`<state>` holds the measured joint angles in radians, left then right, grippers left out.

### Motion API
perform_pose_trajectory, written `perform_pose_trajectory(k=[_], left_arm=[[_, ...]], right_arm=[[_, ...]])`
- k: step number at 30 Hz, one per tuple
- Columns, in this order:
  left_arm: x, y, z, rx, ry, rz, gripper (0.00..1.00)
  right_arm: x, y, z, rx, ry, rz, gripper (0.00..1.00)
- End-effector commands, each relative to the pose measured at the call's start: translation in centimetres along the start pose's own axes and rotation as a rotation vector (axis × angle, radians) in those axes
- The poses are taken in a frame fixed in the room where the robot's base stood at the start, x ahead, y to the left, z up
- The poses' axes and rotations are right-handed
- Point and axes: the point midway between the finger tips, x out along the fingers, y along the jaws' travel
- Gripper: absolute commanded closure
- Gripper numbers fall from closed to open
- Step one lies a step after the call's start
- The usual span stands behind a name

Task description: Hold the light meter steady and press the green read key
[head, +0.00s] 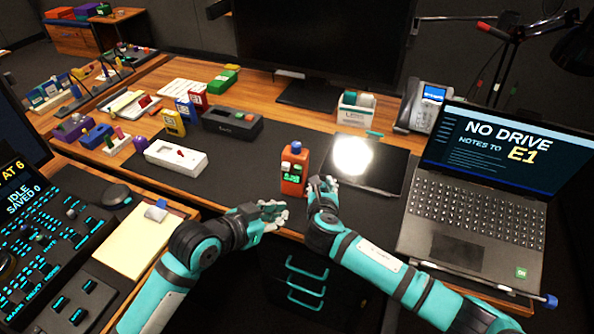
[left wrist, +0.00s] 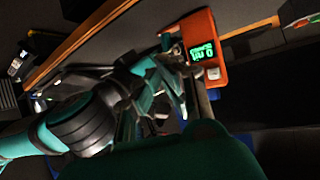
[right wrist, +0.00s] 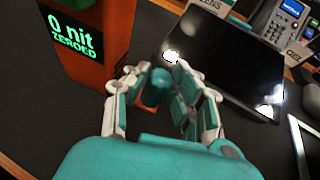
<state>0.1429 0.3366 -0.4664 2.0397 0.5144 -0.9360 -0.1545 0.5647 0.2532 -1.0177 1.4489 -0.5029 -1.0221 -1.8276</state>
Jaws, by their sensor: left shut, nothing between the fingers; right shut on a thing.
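The orange light meter (head: 292,184) stands upright near the front edge of the dark desk mat. Its green display reads "0 nit ZEROED" in the right wrist view (right wrist: 72,35); I cannot make out the green read key clearly. It also shows tilted in the left wrist view (left wrist: 205,25). My left gripper (head: 278,212) is shut and empty, in front and slightly left of the meter. My right gripper (head: 328,186) is just right of the meter. Its fingers are closed around a small dark teal piece (right wrist: 156,86), partly hidden; I cannot tell what it belongs to.
A dark flat panel (head: 385,170) with a bright white glow lies right of the meter. A laptop (head: 470,215) stands further right. A white box (head: 175,158) and a dark grey case (head: 232,122) lie left. The mat between them and the meter is clear.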

Motion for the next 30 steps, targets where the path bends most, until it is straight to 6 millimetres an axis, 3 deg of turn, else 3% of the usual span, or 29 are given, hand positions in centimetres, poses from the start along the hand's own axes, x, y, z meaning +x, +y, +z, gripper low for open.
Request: perform_pose_trajectory(k=[11, 30], left_arm=[[0.4, -0.3, -0.2, 0.000, 0.000, -0.001, 1.00], [6.5, -3.6, -3.5, 0.001, -0.001, 0.000, 1.00]], right_arm=[[0.0, 0.0, -0.1, 0.001, 0.002, 0.000, 1.00], [0.0, 0.0, -0.1, 0.001, 0.002, 0.000, 1.00]])
